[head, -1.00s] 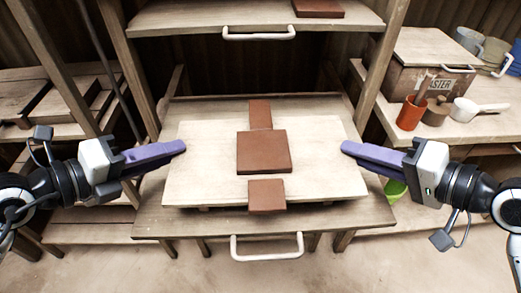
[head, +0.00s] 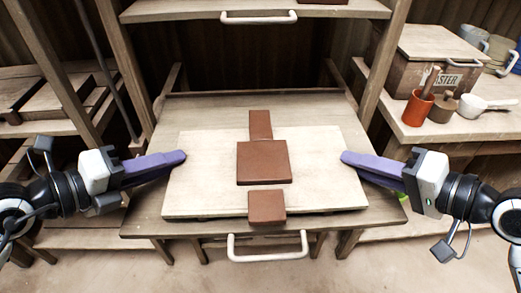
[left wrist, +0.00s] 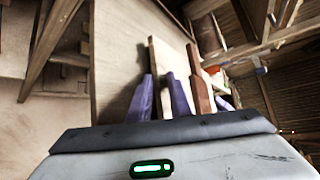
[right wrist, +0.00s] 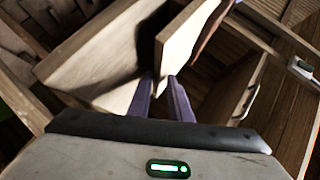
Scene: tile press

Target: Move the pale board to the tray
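The pale board (head: 210,185) is level over the lower wooden tray (head: 150,224), which has a white handle (head: 267,246). A dark gap shows under the board, and the wrist views show its edge apart from the tray surface. Three brown tiles lie in a row on the board: a back one (head: 260,124), a larger middle one (head: 263,162) and a front one (head: 266,206). My left gripper (head: 184,155) is shut on the board's left edge, seen between its fingers in the left wrist view (left wrist: 160,90). My right gripper (head: 344,157) is shut on the right edge.
An upper shelf (head: 180,10) with a white handle hangs above the back. At right, a side shelf holds a box (head: 425,75), an orange cup (head: 418,108), a white scoop (head: 470,107) and several mugs. Wooden posts stand on both sides. Boards lie on the left shelf.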

